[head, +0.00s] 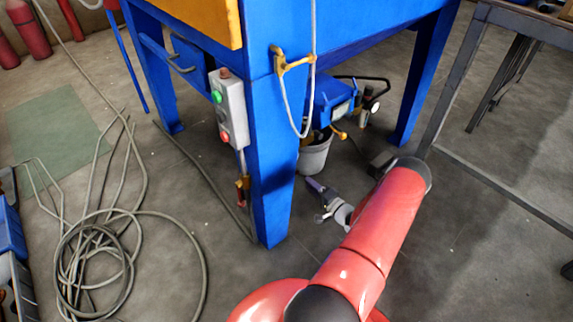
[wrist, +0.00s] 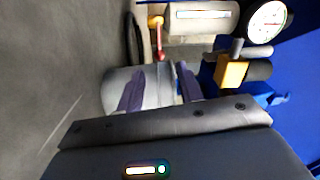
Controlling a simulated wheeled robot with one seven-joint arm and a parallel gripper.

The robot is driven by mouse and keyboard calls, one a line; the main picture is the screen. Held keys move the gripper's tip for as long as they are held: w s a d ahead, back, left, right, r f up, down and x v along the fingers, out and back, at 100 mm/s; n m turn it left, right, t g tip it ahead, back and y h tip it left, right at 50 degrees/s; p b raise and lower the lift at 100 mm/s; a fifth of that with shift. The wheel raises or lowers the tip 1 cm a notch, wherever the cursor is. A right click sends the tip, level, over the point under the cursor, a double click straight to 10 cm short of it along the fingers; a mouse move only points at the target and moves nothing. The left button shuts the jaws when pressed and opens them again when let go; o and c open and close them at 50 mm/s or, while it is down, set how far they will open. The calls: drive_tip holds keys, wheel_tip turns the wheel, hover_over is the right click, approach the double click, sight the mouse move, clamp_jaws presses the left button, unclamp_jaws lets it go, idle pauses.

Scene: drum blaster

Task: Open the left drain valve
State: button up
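My gripper (head: 321,198) is low under the blue machine, right of its front leg. In the wrist view, its two dark fingers (wrist: 162,80) are apart, with nothing held between them. A grey bucket (head: 315,156) stands beyond it; a pale grey surface beyond the fingers, likely the bucket (wrist: 115,92), also shows there. A small red lever (wrist: 161,48) with a yellow-orange fitting (wrist: 155,21) lies ahead of the fingers, apart from them. A yellow-orange handle (head: 340,133) shows above the bucket. I cannot tell for certain which part is the left drain valve.
The machine's blue front leg (head: 271,165) stands close left of my gripper. A control box (head: 229,108) hangs on its left. A round gauge (wrist: 266,21) and a yellow block (wrist: 232,71) sit right of the lever. Coiled hose (head: 95,255) lies on the floor at left.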

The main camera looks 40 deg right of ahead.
sight(297, 171)
drive_tip(key=w, duration=0.8)
drive_tip(key=shift+w+a+r+b, duration=0.1)
drive_tip(key=shift+w+a+b, duration=0.15)
drive_tip(key=shift+a+b, duration=0.15)
drive_tip(key=shift+c, duration=0.4)
clamp_jaws()
